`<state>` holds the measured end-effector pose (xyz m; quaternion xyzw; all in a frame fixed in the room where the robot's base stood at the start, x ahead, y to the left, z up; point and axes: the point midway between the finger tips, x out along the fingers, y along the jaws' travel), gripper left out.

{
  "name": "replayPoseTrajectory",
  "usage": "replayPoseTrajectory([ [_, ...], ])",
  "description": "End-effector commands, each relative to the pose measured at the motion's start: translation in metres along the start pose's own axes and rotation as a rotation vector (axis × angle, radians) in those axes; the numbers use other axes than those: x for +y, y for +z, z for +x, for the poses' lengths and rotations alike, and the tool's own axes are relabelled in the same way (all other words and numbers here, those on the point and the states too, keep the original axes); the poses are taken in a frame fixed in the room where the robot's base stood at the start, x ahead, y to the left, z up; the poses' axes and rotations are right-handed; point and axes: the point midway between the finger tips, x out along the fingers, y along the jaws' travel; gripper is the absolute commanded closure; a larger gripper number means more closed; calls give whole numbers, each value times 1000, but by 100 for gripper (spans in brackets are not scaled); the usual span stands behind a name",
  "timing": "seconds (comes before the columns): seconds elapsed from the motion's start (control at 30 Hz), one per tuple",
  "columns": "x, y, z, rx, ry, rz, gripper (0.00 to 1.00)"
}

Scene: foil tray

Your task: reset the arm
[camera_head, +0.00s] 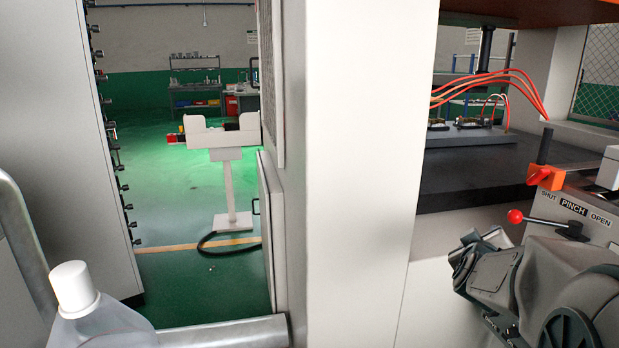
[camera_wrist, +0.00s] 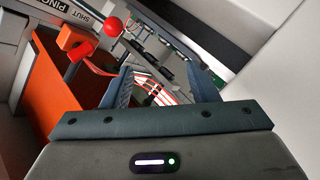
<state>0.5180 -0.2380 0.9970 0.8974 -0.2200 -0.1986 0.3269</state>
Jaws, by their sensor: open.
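My gripper (camera_wrist: 162,80) shows in the wrist view with its two dark fingers spread apart and nothing between them. Beyond the fingers are red and pale cables and part of a machine. In the head view, part of my arm is at the lower right, below and beside a lever with a red knob (camera_head: 515,216) and a SHUT, PINCH, OPEN label (camera_head: 573,208). The red knob also shows in the wrist view (camera_wrist: 112,26), above and left of the fingers. No foil tray is visible in either view.
A pale machine post (camera_head: 355,170) stands mid-view. A dark machine bed (camera_head: 465,180) lies behind my arm. A capped clear bottle (camera_head: 75,290) is at the lower left. A white pedestal stand (camera_head: 232,185) is on the green floor. An orange panel (camera_wrist: 60,95) is left of my gripper.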

Motion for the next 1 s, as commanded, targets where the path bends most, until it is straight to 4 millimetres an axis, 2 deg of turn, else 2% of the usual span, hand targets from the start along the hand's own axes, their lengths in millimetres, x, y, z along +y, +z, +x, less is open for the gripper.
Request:
replayPoseTrajectory([
  [0.03,-8,-22,-18,-2,-98,51,46],
  [0.1,-30,-37,-41,-28,-235,118,46],
  [0.27,-72,-58,-107,-154,-511,231,46],
  [0.4,-94,-61,-173,-332,-690,281,46],
  [0.6,-98,-46,-261,-626,-801,290,46],
  [0.7,-94,-37,-290,-739,-801,283,46],
  [0.8,-91,-29,-306,-809,-792,276,46],
  [1.0,-90,-24,-314,-849,-784,274,46],
])
